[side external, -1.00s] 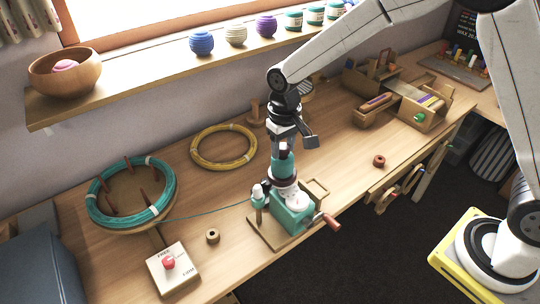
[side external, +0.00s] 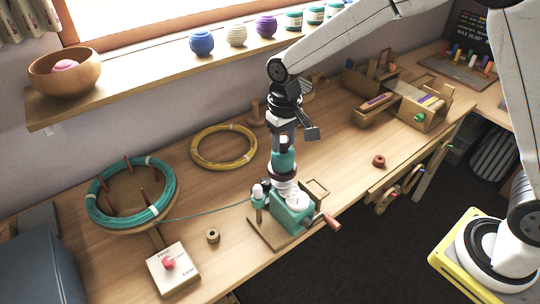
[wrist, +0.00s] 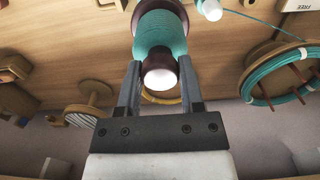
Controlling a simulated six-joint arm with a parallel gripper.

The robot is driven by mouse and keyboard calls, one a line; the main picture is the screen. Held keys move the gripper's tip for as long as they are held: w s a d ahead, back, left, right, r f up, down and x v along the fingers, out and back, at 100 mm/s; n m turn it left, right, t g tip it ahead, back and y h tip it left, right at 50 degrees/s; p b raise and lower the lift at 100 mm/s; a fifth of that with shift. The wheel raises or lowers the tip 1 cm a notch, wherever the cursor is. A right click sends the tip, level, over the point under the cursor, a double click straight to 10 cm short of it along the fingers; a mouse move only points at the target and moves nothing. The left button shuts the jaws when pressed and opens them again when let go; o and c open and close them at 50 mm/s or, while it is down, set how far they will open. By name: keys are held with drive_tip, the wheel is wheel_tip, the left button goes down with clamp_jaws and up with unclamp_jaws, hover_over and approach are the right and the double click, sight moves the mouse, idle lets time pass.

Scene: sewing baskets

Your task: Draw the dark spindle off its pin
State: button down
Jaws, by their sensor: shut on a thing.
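The dark spindle (side external: 284,161), wound with teal thread, stands upright above the teal winder (side external: 291,212). It has dark flanges and a pale top. My gripper (side external: 284,141) points down and is shut on its dark upper neck. In the wrist view the two fingers (wrist: 160,66) lie on either side of that neck, and the spindle (wrist: 160,36) runs away between them. The winder's white part (side external: 288,190) shows just under the spindle's lower flange. The pin is hidden, so I cannot tell whether the spindle is clear of it.
A teal thread runs left from the winder to a teal coil (side external: 97,207) on a pegged stand. A yellow coil (side external: 196,158) lies behind. The space right of the winder is mostly clear.

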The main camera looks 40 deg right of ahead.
drive_tip(key=shift+r, duration=0.1)
drive_tip(key=shift+r, duration=1.9)
